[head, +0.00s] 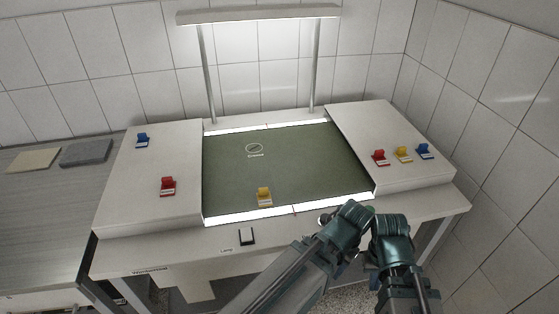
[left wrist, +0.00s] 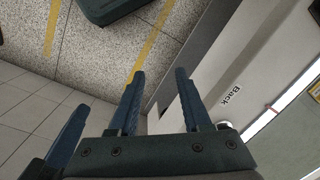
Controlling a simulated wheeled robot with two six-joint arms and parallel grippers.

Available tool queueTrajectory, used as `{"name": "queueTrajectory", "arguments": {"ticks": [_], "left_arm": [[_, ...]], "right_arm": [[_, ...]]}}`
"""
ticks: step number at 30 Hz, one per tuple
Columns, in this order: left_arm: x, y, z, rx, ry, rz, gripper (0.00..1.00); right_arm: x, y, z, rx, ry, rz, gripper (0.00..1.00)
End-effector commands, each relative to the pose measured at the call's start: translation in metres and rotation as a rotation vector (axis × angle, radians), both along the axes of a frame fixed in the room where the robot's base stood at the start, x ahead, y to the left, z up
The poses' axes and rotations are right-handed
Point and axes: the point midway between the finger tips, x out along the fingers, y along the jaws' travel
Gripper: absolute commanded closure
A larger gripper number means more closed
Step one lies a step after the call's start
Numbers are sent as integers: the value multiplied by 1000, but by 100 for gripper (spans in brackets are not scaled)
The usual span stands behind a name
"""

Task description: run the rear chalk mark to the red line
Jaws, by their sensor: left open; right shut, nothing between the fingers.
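A dark green board (head: 225,175) lies in the white bench between a rear lit strip (head: 235,129) and a front lit strip (head: 240,215). A thin mark (head: 267,126) crosses the rear strip, and a thin line (head: 294,210) crosses the front one. Both are too small to tell colour or chalk from line. My right gripper (head: 388,228) is shut and empty near the bench's front right. My left gripper (head: 347,222) is just left of it; its fingers are hard to make out there. In the left wrist view, my left gripper (left wrist: 157,92) is open and empty.
A yellow clip (head: 264,196) sits on the board's front edge. Red (head: 167,186) and blue (head: 142,140) clips stand on the left panel, several more on the right panel (head: 380,125). A lamp (head: 260,14) on posts rises behind. The board's middle is clear.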

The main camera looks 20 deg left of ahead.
Motion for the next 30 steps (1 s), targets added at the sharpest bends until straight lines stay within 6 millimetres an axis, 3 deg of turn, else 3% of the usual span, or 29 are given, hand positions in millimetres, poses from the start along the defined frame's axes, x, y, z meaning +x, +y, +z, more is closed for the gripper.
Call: {"name": "queueTrajectory", "arguments": {"ticks": [1, 7, 30], "left_arm": [[0, 0, 0, 0, 0, 0, 63], [0, 0, 0, 0, 0, 0, 99], [0, 0, 0, 0, 0, 0, 100]], "right_arm": [[0, 0, 0, 0, 0, 0, 100], [0, 0, 0, 0, 0, 0, 100], [0, 0, 0, 0, 0, 0, 100]]}}
